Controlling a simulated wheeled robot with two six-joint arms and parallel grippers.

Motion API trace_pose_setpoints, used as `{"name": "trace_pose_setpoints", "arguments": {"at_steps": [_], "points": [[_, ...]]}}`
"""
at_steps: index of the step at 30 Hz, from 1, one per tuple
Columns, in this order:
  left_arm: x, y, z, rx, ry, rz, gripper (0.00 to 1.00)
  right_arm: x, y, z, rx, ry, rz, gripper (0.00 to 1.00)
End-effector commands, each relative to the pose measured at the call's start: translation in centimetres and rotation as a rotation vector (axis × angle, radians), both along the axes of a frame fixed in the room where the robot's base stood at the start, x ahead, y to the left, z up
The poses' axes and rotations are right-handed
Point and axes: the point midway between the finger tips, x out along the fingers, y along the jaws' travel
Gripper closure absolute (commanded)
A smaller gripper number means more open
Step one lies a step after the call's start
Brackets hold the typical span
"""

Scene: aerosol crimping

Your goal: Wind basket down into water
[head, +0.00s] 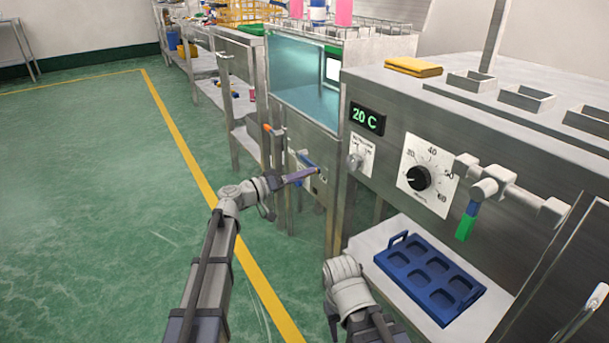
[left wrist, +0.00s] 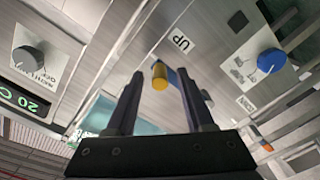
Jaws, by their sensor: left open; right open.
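My left gripper (head: 300,175) is open in front of the lower panel of the tank (head: 335,150). A crank with a blue arm (head: 306,158) sits on that panel, partly behind the gripper. In the left wrist view, its yellow handle (left wrist: 160,76) shows between and just beyond the tips of the open fingers (left wrist: 160,90); I cannot tell whether they touch. An "UP" label (left wrist: 181,42) is beside the crank. The tank window (head: 305,75) shows bluish inside. Pink containers (head: 344,12) stand above the tank; I cannot make out the basket. My right wrist shows low centre; its fingers do not.
A steel cabinet on the right has a 20 C display (head: 367,118), a black dial (head: 419,178) and a green-tipped valve lever (head: 466,222). A blue tray (head: 430,278) lies on a shelf below. The green floor at left is clear.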

Motion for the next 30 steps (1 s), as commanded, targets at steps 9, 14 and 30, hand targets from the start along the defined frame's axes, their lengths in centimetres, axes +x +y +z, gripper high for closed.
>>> {"name": "trace_pose_setpoints", "arguments": {"at_steps": [9, 14, 30], "points": [[0.31, -0.48, 0.0, 0.0, 0.0, 0.0, 0.47, 0.0, 0.0, 0.0, 0.0, 0.0, 0.0, 0.5], [0.31, -0.46, -0.01, 0.0, 0.0, 0.0, 0.58, 0.0, 0.0, 0.0, 0.0, 0.0, 0.0, 0.5], [0.29, -0.44, -0.01, 0.0, 0.0, 0.0, 1.0, 0.0, 0.0, 0.0, 0.0, 0.0, 0.0, 0.5]]}}
